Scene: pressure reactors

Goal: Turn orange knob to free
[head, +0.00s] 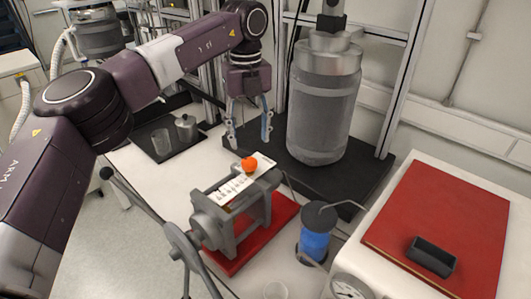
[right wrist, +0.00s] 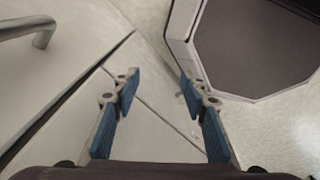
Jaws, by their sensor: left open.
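The orange knob (head: 249,164) is a small round knob on a white labelled plate (head: 238,184) on top of a grey metal frame (head: 234,212). The plate's lettering is too small to read. My left gripper (head: 250,143) points down with its fingers apart, just behind and above the knob. Its fingers do not appear to touch the knob. In the right wrist view my right gripper (right wrist: 158,88) has its two blue-padded fingers wide apart with nothing between them. The right gripper is not in the head view, and the knob is not in the right wrist view.
A large grey reactor vessel (head: 321,110) stands behind the frame on a black base. A lever wheel (head: 182,240) is at the frame's front left. A blue-filled bottle (head: 315,236) and a gauge (head: 349,288) are to the right. A red mat (head: 400,225) holds a black tray (head: 431,257).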

